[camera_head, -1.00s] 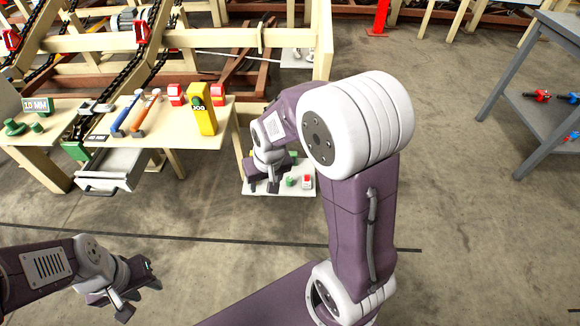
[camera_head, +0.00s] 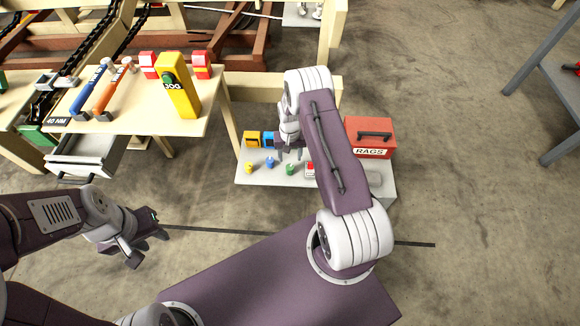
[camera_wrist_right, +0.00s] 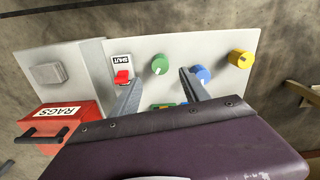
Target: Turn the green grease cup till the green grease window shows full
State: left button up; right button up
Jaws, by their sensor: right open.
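The green grease cup (camera_head: 290,169) stands on the pale low panel (camera_head: 250,181) between a blue cup (camera_head: 270,162) and a red switch (camera_head: 310,169). In the right wrist view the green cup (camera_wrist_right: 160,64) lies beyond and between the two fingertips of my open right gripper (camera_wrist_right: 157,83), apart from both. My right gripper (camera_head: 291,153) hangs over the panel, just behind the cup in the head view. The green window's reading cannot be made out; only a small green and yellow patch (camera_wrist_right: 166,105) shows between the fingers. My left gripper (camera_head: 147,238) is open and empty over the floor.
A yellow cup (camera_wrist_right: 240,59) stands beyond the blue cup (camera_wrist_right: 203,74). The red switch (camera_wrist_right: 121,76) carries a SHUT label. A bench (camera_head: 140,122) with tools and a yellow JOG pendant (camera_head: 178,85) is at left.

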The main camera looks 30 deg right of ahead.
aim_at(290, 167)
notch_tip(290, 167, down, 8)
jog(key=b, duration=0.3)
jog(key=shift+f, duration=0.2)
jog(key=shift+c, duration=0.3)
grip_shut()
jog(key=shift+m, duration=2.8)
